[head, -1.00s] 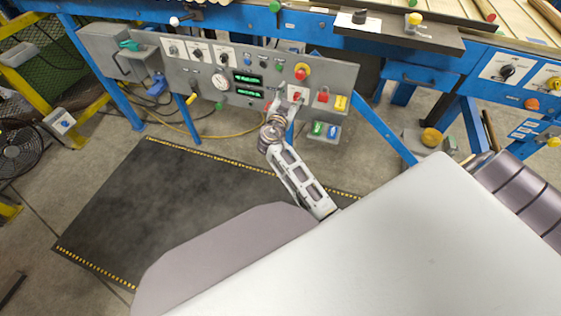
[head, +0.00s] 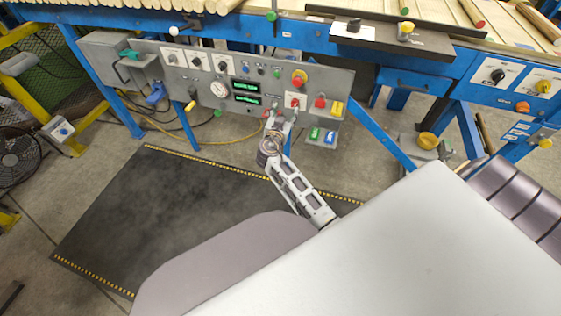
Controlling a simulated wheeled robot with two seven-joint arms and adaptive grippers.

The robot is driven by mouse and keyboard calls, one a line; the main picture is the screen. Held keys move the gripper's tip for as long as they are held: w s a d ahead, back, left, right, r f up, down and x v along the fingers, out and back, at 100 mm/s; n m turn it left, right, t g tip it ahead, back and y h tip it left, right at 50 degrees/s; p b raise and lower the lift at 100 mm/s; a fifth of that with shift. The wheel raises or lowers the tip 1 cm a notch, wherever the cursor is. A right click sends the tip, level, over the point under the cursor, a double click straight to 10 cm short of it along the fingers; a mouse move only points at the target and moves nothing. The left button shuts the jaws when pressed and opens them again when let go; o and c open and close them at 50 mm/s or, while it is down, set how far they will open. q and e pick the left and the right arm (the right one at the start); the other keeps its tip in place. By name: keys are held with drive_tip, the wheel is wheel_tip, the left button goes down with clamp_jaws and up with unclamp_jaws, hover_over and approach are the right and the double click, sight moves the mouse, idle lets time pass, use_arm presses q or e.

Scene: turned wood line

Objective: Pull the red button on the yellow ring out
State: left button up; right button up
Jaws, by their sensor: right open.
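The red button (head: 299,75) sits on a yellow ring on the upper right part of the grey control panel (head: 330,82). My right gripper (head: 281,115) is in front of the panel's lower edge, below and slightly left of that button. Its two fingers point up at the panel and are apart, with nothing seen between them. The gripper does not cover the button. My left gripper is out of view.
Just below the button is a white plate with a small red switch (head: 294,102). A red button (head: 320,101) and a yellow rocker (head: 337,107) are to its right. A box with green and blue buttons (head: 322,135) hangs below. Green displays (head: 247,92) are left.

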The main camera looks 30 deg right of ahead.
drive_tip(key=s+a+f+n+g+y+p, duration=0.1)
drive_tip(key=s+a+f+n+y+p, duration=0.1)
drive_tip(key=f, duration=0.8)
drive_tip(key=s+a+f+n+g+y+p, duration=0.1)
drive_tip(key=s+a+f+n+y+p, duration=0.2)
drive_tip(key=f, duration=0.7)
drive_tip(key=shift+s+f+n+g+y, duration=0.3)
drive_tip(key=shift+s+n, duration=0.2)
drive_tip(key=shift+n, duration=0.3)
drive_tip(key=shift+a, duration=0.1)
drive_tip(key=shift+r+n, duration=0.1)
drive_tip(key=shift+n, duration=0.2)
